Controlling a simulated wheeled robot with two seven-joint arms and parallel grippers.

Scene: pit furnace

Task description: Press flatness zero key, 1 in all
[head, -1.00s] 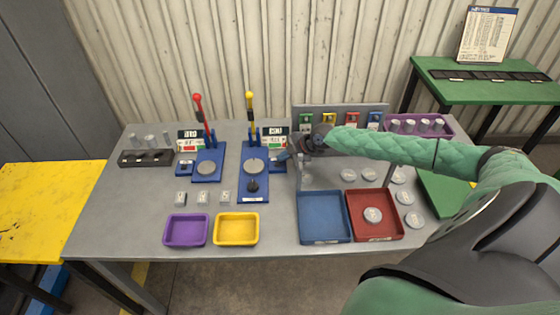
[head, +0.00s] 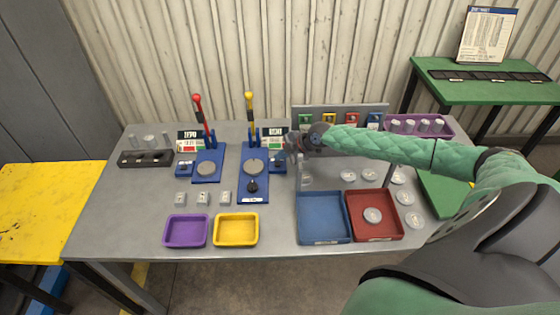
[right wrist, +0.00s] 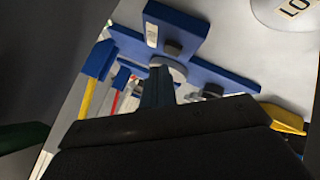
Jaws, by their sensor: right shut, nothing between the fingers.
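Two blue gauge stands are on the grey table, one with a red lever (head: 198,105) and one with a yellow lever (head: 249,103). Each has a small display and a blue side block: the left block (head: 185,168) and the right block (head: 278,166). I cannot read which is labelled flatness. My right gripper (head: 291,148) is shut and empty, just behind and above the right block in the head view; contact cannot be judged. In the right wrist view, a blue stand (right wrist: 215,72) with small grey round parts lies around the finger tips. My left gripper is out of view.
Purple (head: 186,230) and yellow (head: 236,229) trays are at the front. Blue (head: 323,217) and red (head: 375,228) trays are to the right, with a disc (head: 373,215) in the red one. A grey rack (head: 341,112) with coloured tags stands behind my right arm.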

